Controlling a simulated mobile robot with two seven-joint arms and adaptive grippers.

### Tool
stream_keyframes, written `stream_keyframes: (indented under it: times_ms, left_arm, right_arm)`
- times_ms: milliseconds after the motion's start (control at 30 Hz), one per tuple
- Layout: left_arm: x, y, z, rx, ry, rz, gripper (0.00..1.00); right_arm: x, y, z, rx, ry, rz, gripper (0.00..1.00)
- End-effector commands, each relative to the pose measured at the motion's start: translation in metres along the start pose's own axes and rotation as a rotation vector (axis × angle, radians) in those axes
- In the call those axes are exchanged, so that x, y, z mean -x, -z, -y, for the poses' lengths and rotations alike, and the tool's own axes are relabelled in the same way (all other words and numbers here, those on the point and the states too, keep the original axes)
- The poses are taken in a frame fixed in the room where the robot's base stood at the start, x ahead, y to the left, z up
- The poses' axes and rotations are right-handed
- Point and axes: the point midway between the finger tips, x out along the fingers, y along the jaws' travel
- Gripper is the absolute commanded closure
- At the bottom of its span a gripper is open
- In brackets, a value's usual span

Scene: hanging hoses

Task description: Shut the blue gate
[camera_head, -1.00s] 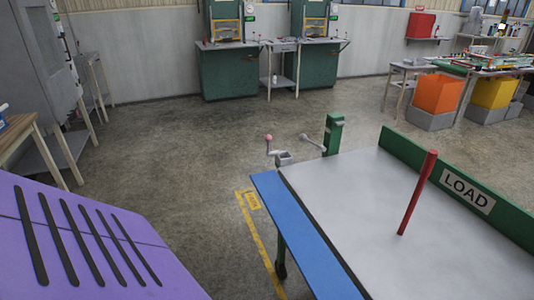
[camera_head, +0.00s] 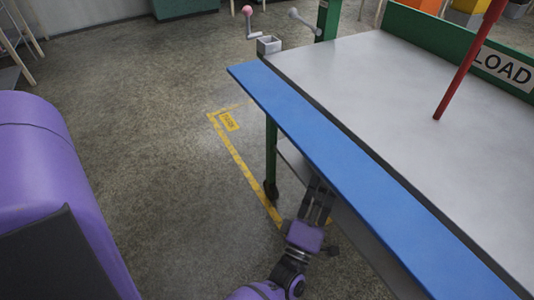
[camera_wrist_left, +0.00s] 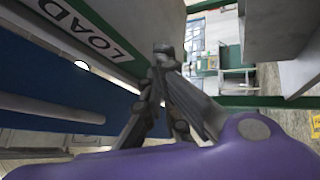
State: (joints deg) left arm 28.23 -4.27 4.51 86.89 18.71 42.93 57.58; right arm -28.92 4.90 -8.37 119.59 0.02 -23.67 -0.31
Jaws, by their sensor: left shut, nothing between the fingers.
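The blue gate (camera_head: 340,160) is a long flat blue board along the left edge of the grey-topped table (camera_head: 350,70). It sticks outward from that edge, with a dark strip between board and top. My left gripper (camera_head: 319,190) is low at the gate's outer side, its fingers shut and empty, pointing up at the gate's underside. The gate's edge may hide its tips; I cannot tell whether they touch. My right gripper is out of view.
A green board (camera_head: 450,40) marked LOAD stands along the table's far side. A small crank with a pink knob (camera_head: 248,10) is at the far corner.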

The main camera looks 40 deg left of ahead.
Motion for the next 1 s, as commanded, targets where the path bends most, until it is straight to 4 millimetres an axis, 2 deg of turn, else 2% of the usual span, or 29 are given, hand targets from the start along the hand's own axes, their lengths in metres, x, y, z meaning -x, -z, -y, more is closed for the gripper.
stream_keyframes:
  times_ms: [33, 133, 300, 400, 500, 633, 1000]
  left_arm:
    - [-0.004, 0.002, 0.015, 0.151, -0.079, -0.083, 1.0]
    - [-0.006, 0.021, 0.011, 0.458, -0.283, -0.229, 1.0]
    - [0.02, 0.051, 0.004, 0.827, -0.606, -0.353, 1.0]
    - [0.035, 0.06, 0.001, 0.943, -0.737, -0.371, 1.0]
    - [0.044, 0.065, -0.002, 0.997, -0.807, -0.373, 1.0]
    - [0.041, 0.072, -0.008, 1.013, -0.829, -0.372, 1.0]
    - [-0.007, 0.117, -0.041, 1.011, -0.829, -0.371, 1.0]
  right_arm:
    - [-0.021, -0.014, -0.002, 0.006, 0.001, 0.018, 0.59]
    - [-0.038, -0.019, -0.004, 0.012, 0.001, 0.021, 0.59]
    - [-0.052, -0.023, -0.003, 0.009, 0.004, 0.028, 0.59]
    - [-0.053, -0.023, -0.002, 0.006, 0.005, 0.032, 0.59]
    - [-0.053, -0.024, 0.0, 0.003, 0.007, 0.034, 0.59]
    - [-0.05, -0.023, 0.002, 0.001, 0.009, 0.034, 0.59]
    - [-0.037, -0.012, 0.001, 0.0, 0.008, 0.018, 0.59]
